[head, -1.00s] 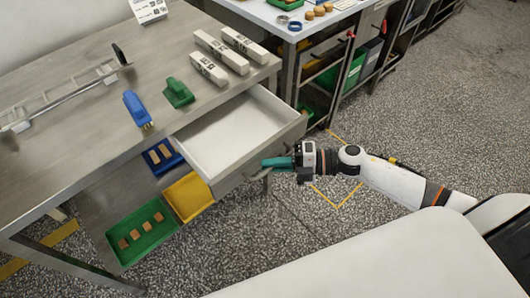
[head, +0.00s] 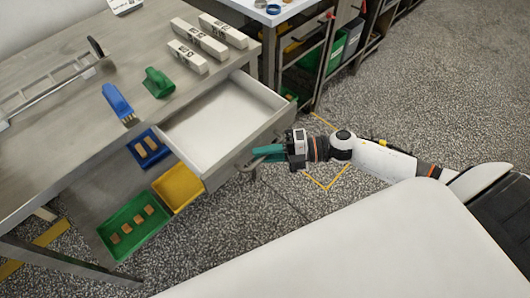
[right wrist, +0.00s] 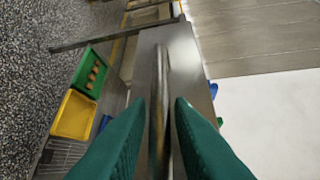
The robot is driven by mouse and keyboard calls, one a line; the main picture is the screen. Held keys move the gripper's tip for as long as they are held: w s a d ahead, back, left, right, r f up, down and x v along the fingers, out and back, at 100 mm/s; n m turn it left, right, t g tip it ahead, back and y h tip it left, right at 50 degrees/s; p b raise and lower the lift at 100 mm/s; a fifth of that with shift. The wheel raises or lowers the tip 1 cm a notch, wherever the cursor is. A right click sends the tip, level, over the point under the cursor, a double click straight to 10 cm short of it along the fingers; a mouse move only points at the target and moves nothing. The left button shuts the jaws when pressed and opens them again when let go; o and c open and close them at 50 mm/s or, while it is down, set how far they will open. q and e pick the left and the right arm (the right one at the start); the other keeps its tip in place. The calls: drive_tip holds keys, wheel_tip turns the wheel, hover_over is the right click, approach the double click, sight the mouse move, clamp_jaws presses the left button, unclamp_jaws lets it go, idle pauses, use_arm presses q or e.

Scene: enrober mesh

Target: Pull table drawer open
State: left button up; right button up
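The table drawer (head: 221,128) is pulled out from the steel table (head: 72,140), and its pale, empty inside shows in the head view. My right gripper (head: 256,156) is at the drawer's front. In the right wrist view its two green fingers (right wrist: 160,112) stand on either side of the metal handle bar (right wrist: 160,75), close against it. The drawer front (right wrist: 180,55) lies just behind the bar. My left gripper is not in view.
On the tabletop are a blue brush (head: 118,102), a green object (head: 158,82) and several white labelled blocks (head: 199,38). Below the drawer are a green tray (head: 112,254), a yellow tray (head: 178,186) and a blue tray (head: 140,137). A second table (head: 283,14) stands at the back. Speckled floor is clear to the right.

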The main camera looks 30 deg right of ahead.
drive_tip(key=b+v, duration=0.1)
drive_tip(key=v, duration=1.1)
drive_tip(key=w+d+f+m+t+h+p, duration=0.1)
drive_tip(key=w+d+f+m+t+h, duration=0.2)
drive_tip(key=d+f+m+t+h, duration=0.45)
drive_tip(key=s+d+f+m+g+h+p, duration=0.1)
drive_tip(key=s+f+m+h, duration=0.2)
drive_tip(key=f+m, duration=0.5)
drive_tip(key=s+d+f+m+g+h, duration=0.2)
drive_tip(key=s+f+m+h, duration=0.1)
drive_tip(key=f, duration=0.8)
drive_tip(key=s+a+f+m+g+h+p, duration=0.15)
drive_tip(key=s+a+f+m+g, duration=0.4)
drive_tip(key=s+f, duration=0.75)
drive_tip(key=s+a+f+m+g, duration=0.3)
drive_tip(key=s+a+f+g, duration=0.1)
drive_tip(key=s+a, duration=0.6)
drive_tip(key=s+f, duration=0.1)
drive_tip(key=s, duration=0.2)
drive_tip(key=shift+a+g, duration=0.3)
drive_tip(key=shift+a, duration=0.1)
